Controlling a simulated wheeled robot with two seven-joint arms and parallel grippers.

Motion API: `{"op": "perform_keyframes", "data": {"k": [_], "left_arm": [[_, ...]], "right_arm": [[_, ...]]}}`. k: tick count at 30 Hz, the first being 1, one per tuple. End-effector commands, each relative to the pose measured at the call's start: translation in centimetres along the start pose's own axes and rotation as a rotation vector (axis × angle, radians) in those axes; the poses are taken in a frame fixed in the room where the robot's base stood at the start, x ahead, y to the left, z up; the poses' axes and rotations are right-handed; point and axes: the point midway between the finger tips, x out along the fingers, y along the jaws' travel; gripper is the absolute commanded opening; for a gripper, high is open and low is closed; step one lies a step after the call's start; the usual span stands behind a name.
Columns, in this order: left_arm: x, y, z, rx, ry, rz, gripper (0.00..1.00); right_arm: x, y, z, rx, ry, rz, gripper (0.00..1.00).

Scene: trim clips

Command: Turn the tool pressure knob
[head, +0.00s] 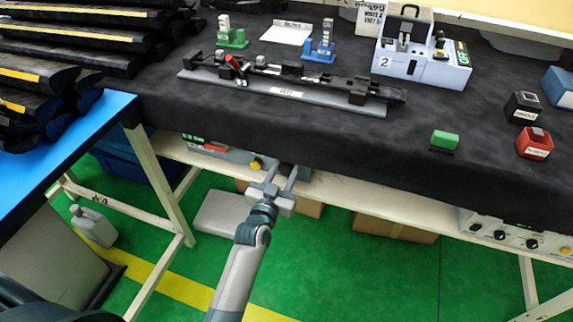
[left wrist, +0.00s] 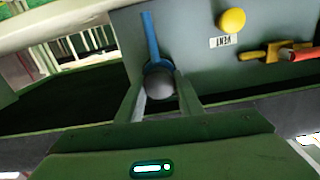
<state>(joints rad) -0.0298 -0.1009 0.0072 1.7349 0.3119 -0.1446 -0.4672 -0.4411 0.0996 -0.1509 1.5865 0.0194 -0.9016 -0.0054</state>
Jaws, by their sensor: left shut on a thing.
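A grey control panel (head: 238,156) stands on the shelf under the black-covered table; it also fills the upper right of the left wrist view (left wrist: 195,55). A round grey knob (left wrist: 160,86) with a blue bar (left wrist: 150,40) reaching up behind it is at the panel. I take it to be the pressure knob, but no label on it is readable. My left gripper (head: 281,177) reaches in under the table edge, its two fingers (left wrist: 161,95) shut on either side of the knob. My right gripper is not in view.
Beside the knob are a yellow button (left wrist: 232,21) over a "VENT" label (left wrist: 223,41) and a red-and-yellow fitting (left wrist: 285,53). The table edge (head: 330,165) hangs above my gripper. Cardboard boxes (head: 395,228) and another control box (head: 515,232) are to the right.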

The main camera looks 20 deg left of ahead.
Motion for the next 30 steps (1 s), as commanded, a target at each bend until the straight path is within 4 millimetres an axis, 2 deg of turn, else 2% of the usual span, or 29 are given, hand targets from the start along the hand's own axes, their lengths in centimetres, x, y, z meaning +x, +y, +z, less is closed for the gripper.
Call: {"op": "perform_keyframes", "data": {"k": [7, 19, 30], "left_arm": [[0.0, -0.2, -0.3, -0.209, -0.002, 0.000, 0.11], [0.0, -0.3, -0.1, -0.545, -0.001, 0.000, 0.11], [0.0, -0.4, 0.1, -0.680, 0.000, 0.000, 0.11]], "right_arm": [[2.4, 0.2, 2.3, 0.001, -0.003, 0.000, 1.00], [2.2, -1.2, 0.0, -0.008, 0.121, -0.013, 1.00], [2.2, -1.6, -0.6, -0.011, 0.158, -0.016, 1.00]]}}
